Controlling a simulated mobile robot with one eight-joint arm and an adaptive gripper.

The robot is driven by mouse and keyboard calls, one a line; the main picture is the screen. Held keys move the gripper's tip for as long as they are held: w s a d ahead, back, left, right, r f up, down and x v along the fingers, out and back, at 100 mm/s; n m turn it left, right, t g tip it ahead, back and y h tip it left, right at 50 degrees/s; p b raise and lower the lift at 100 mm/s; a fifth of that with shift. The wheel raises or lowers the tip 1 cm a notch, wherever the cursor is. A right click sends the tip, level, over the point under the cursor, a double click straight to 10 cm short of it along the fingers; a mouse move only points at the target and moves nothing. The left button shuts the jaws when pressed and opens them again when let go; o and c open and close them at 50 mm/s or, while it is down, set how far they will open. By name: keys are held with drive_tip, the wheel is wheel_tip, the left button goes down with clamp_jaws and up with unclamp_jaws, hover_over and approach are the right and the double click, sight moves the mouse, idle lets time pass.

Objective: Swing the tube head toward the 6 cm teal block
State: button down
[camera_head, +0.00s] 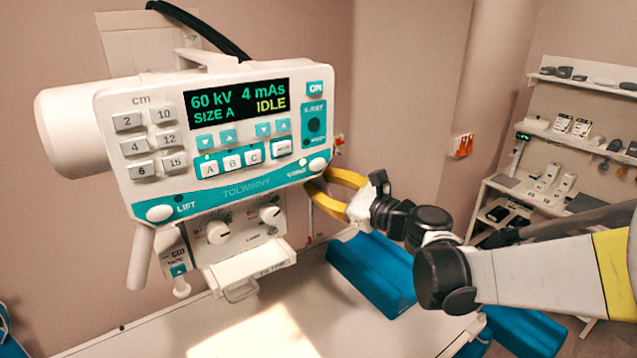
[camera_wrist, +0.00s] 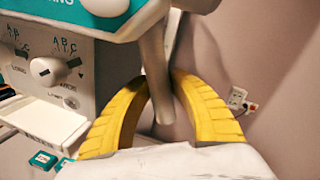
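The white tube head (camera_head: 105,175) has a teal-trimmed panel reading 60 kV, 4 mAs, SIZE A, IDLE. One grey handle (camera_head: 140,257) hangs under its left end. Another handle (camera_wrist: 157,70) hangs between the yellow fingers of my gripper (camera_wrist: 162,88) in the wrist view. The fingers appear to touch it on both sides. In the head view my gripper (camera_head: 335,190) is at the panel's lower right corner, and that handle is mostly hidden. Small teal pieces (camera_wrist: 43,160) lie low left in the wrist view. Their labels are unreadable, so I cannot tell which is the 6 cm block.
A collimator box with knobs (camera_head: 240,236) and a pull-out tray (camera_head: 243,268) hang below the panel. Under them is a pale table (camera_head: 330,318). A large blue pad (camera_head: 372,272) lies at its far side. Shelves (camera_head: 590,100) with small items stand at the right.

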drive_tip(key=shift+m, duration=0.9)
drive_tip(key=s+a+f+b, duration=0.1)
drive_tip(key=b, duration=0.1)
drive_tip(key=s+a+f+b, duration=0.1)
drive_tip(key=f, duration=0.1)
drive_tip(key=shift+a+b, duration=0.35)
drive_tip(key=shift+w, duration=0.1)
drive_tip(key=c, duration=1.2)
unclamp_jaws()
drive_tip(key=v, duration=1.2)
drive_tip(key=shift+f, duration=0.15)
